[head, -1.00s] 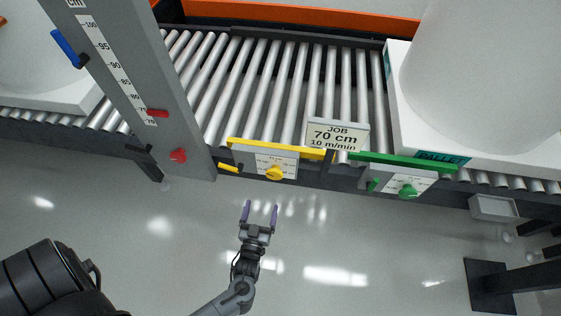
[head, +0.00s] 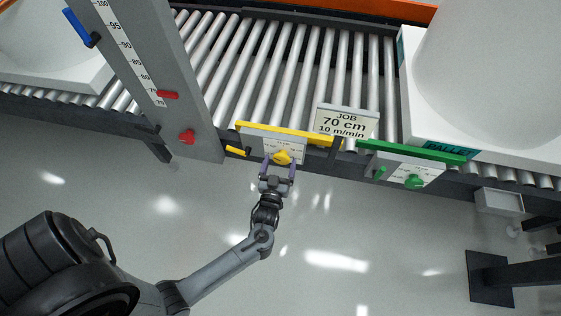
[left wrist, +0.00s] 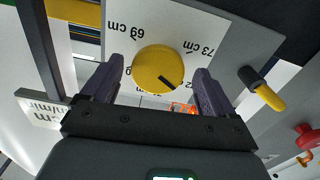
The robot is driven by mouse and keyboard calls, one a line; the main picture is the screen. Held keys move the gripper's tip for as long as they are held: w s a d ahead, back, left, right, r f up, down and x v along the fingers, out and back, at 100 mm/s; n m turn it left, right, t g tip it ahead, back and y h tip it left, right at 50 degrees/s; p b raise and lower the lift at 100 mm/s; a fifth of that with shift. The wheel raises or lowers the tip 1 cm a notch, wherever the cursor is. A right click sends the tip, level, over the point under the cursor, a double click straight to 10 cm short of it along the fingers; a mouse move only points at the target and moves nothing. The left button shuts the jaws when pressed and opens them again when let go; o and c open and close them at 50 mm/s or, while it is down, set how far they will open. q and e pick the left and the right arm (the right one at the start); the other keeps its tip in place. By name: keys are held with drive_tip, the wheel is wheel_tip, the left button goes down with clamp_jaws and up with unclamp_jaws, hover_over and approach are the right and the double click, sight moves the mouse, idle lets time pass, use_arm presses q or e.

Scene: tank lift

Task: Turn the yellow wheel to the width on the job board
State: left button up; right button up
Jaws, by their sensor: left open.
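The yellow wheel (head: 283,157) sits on a white dial panel (head: 262,146) under a yellow bar; the left wrist view shows it upside down (left wrist: 158,68). The wheel's black pointer mark points to the lower right there, near a partly hidden label that looks like 72. Labels 69 cm and 73 cm are readable; the lower ones are partly covered by my gripper. The job board (head: 345,120) reads 70 cm and 10 m/min. My left gripper (head: 279,165) is open, its fingers on either side of the wheel; contact cannot be told. My right gripper is not in view.
A yellow lever (head: 238,151) is beside the dial panel. A green knob (head: 414,182) and green lever (head: 380,172) are to the right. A grey post with a scale and red knob (head: 187,137) stands left.

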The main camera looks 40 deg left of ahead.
use_arm(q)
drive_tip(key=shift+x, duration=0.9)
drive_tip(key=shift+d, duration=0.1)
